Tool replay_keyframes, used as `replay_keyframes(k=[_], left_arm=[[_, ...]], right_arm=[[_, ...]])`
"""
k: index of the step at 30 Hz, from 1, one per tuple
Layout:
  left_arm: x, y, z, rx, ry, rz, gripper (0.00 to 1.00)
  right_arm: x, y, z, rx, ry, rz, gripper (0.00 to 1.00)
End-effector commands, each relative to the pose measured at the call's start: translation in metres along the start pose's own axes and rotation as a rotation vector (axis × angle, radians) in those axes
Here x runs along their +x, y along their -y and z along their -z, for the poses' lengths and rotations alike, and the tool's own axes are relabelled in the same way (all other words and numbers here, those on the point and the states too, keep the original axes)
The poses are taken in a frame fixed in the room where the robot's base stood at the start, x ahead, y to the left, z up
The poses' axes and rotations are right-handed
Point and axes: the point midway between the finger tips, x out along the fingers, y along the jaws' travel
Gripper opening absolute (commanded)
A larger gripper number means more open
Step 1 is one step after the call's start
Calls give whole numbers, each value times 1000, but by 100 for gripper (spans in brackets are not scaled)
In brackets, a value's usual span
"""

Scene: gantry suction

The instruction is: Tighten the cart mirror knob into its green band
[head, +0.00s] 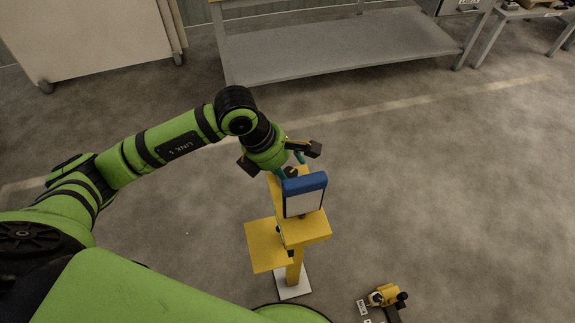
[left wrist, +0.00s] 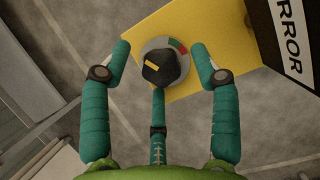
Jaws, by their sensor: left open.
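The knob (left wrist: 160,68) is dark with a yellow pointer mark. It sits on a grey dial (left wrist: 179,60) that carries a green band (left wrist: 182,48) and a red band beside it. The pointer is apart from the green band. The dial is on a yellow plate (left wrist: 205,30) of the cart, and a panel lettered "MIRROR" (left wrist: 290,45) stands at its right. In the head view the blue-framed mirror (head: 304,195) stands on the yellow cart post (head: 303,229). My left gripper (left wrist: 160,65) is open, its teal fingers around the knob without visible contact. My right gripper is not in view.
A yellow side plate (head: 266,246) juts out left of the post, above a white base (head: 292,283). A small yellow and black device (head: 385,296) is at the lower right. A grey bench (head: 340,45) stands at the back.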

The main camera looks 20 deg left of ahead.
Motion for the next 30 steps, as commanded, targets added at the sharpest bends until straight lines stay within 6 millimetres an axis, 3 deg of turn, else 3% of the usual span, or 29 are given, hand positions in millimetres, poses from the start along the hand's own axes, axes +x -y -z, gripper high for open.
replay_keyframes(k=[3, 7, 8, 9, 12, 22, 30], left_arm=[[2, 0, 0, 0, -1, -1, 62], [2, 0, 0, 0, -1, -1, 62], [2, 0, 0, 0, -1, -1, 58], [2, 0, 0, 0, -1, -1, 42], [2, 0, 0, 0, 0, 0, 8], [2, 0, -1, 18, 6, 8, 8], [5, -1, -1, 138, 10, 54, 8]], right_arm=[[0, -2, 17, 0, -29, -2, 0], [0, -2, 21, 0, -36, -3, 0], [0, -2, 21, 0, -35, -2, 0], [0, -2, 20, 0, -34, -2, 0], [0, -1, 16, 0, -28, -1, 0], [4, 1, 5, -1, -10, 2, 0], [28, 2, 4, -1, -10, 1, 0]])
